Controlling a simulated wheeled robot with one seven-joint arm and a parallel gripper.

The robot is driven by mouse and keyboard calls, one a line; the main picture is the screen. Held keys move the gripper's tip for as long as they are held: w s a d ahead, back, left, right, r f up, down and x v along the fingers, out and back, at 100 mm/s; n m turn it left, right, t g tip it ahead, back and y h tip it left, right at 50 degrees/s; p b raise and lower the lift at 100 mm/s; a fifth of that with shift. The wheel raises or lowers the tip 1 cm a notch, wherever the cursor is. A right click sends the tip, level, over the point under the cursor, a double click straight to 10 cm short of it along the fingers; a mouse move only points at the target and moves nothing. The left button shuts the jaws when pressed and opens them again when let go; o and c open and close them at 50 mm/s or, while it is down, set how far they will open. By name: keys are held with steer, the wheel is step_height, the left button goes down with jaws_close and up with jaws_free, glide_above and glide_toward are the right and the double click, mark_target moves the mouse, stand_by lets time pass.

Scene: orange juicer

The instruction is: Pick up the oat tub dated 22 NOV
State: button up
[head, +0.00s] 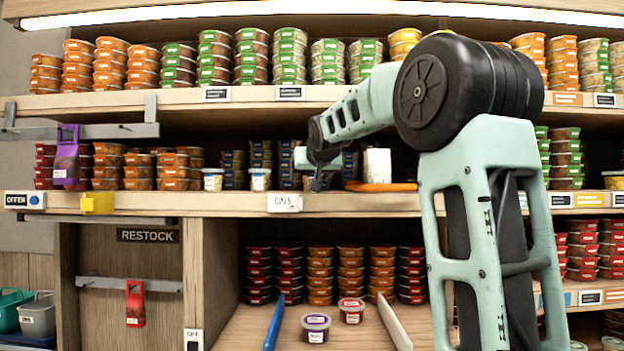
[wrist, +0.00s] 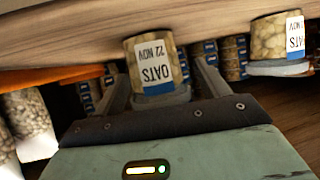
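An oat tub (wrist: 154,66) with a white and blue label reading OATS 22 NOV is in the middle of the wrist view, appearing upside down. My gripper (wrist: 158,76) is open, one finger on each side of this tub, with small gaps seeming to remain. A second oat tub (wrist: 275,42) is at the right of the wrist view; its label shows OATS and NOV, the day unclear. In the head view my gripper (head: 318,181) is at the middle shelf. Two white-labelled tubs there (head: 213,179) (head: 260,179) stand left of it; the tub between my fingers is mostly hidden.
A white jar (head: 377,163) and an orange flat object (head: 381,187) are right of my gripper. Dark blue-labelled tubs (head: 232,160) stand behind. A purple-lidded tub (head: 316,327) and a red-lidded tub (head: 351,310) stand on the lower counter. The shelf above (head: 250,95) limits height.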

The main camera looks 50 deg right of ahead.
steer(key=c, duration=0.9)
steer(key=shift+r, duration=0.15)
